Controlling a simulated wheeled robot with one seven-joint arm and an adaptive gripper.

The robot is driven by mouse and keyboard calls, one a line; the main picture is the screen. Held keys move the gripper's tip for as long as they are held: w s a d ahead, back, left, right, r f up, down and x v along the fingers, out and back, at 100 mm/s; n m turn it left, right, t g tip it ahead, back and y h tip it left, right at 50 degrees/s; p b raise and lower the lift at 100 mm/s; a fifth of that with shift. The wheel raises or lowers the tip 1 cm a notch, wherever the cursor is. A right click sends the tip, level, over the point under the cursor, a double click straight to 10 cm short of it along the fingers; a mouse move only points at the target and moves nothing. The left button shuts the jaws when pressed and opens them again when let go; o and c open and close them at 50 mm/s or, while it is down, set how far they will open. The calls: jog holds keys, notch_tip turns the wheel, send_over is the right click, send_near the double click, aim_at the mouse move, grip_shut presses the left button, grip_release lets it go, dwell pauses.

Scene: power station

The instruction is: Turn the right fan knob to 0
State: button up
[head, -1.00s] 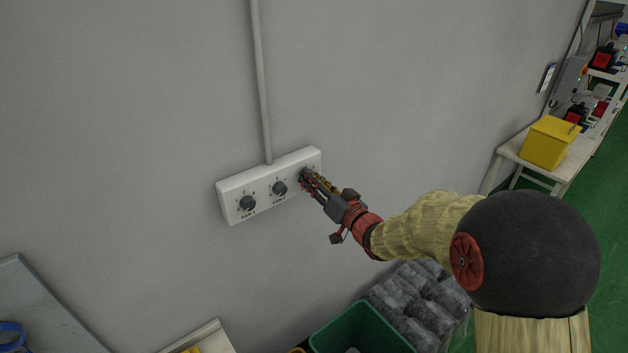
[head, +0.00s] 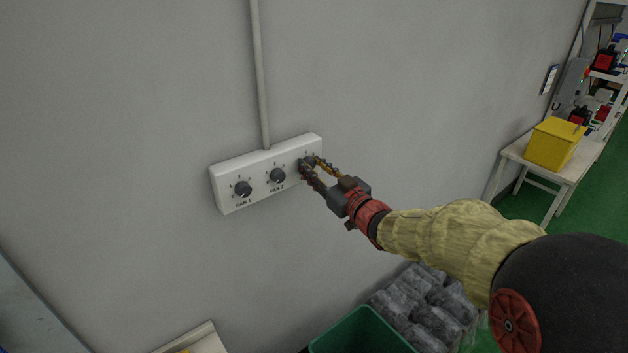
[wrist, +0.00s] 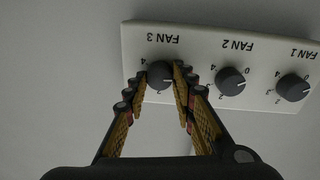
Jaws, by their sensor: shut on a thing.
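A white panel (head: 262,182) on the grey wall carries three dark round knobs in a row. The right knob, FAN 3 (head: 309,160), is between the fingers of my gripper (head: 311,164). In the wrist view the panel is upside down and the FAN 3 knob (wrist: 160,75) has one finger of my gripper (wrist: 161,80) on each side. The gripper is shut on this knob. Its white pointer line points to the right in the wrist view. Part of the dial marks around it is hidden by the fingers.
The FAN 2 knob (head: 277,175) and FAN 1 knob (head: 243,188) sit to the left, clear of the gripper. A conduit (head: 260,80) runs up from the panel. Below are a green bin (head: 355,335) and grey lumpy stacks (head: 425,300). A yellow box (head: 553,143) stands on a table.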

jog(key=n+b, duration=0.5)
jog(key=shift+f, duration=0.2)
jog(key=shift+n+b, duration=0.4)
jog(key=shift+n, duration=0.1)
jog(key=o, duration=1.2)
jog(key=shift+r, duration=0.1)
jog(key=shift+c, duration=0.2)
jog(key=v, duration=1.2)
jog(key=shift+d, duration=0.1)
